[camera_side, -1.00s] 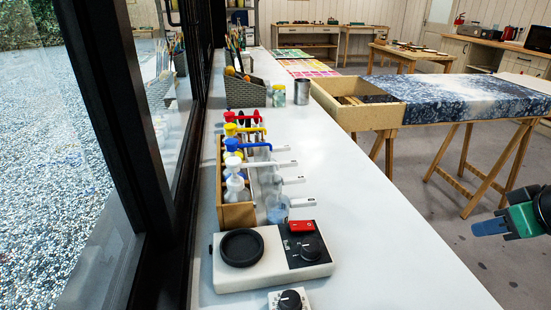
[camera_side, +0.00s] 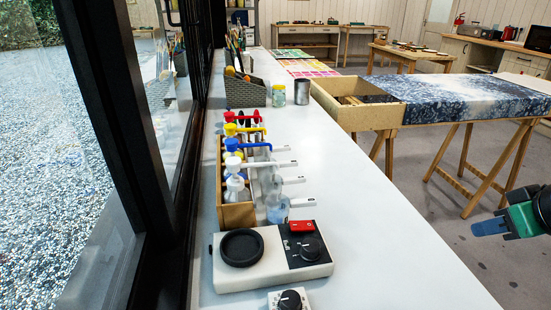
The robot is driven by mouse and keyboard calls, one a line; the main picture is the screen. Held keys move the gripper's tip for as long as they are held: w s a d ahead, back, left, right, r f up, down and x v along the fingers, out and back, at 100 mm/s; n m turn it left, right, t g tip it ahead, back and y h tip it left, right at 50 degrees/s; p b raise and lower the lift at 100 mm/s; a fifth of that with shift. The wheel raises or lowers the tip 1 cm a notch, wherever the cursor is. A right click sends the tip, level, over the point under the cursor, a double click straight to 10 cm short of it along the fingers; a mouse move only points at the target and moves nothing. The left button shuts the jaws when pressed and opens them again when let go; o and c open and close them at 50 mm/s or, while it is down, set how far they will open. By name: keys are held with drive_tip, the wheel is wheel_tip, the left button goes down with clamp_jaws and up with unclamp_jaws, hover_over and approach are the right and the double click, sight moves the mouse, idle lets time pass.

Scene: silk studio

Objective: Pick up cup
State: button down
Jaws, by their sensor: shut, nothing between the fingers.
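My gripper (camera_side: 489,227), with blue fingers on a green and dark body, is at the right edge of the view. It hangs in the air over the floor, right of the white counter and well apart from everything on it. It is shut and empty. A grey metal cup-like can (camera_side: 302,92) stands upright on the counter, towards the back. A small clear bluish vessel (camera_side: 277,208) stands by the front of the bottle rack. I cannot tell which of these is the cup.
The white counter (camera_side: 360,230) runs along the window. It holds a wooden rack (camera_side: 238,215) of pump bottles, a stirrer plate (camera_side: 270,255), a lidded jar (camera_side: 279,96) and a woven basket (camera_side: 245,95). A cloth-covered trestle table (camera_side: 470,98) stands right. The counter's right side is clear.

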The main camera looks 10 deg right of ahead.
unclamp_jaws()
drive_tip(key=w+a+r, duration=0.2)
drive_tip(key=w+r, duration=0.1)
drive_tip(key=w, duration=0.2)
drive_tip(key=g, duration=0.3)
hover_over(302, 201)
drive_tip(key=s, duration=0.3)
wheel_tip(302, 201, down, 8)
drive_tip(key=shift+m, duration=0.3)
drive_tip(key=shift+w+x, duration=0.15)
drive_tip(key=shift+x, duration=1.3)
drive_tip(key=shift+w+x, duration=0.15)
drive_tip(key=shift+x, duration=1.25)
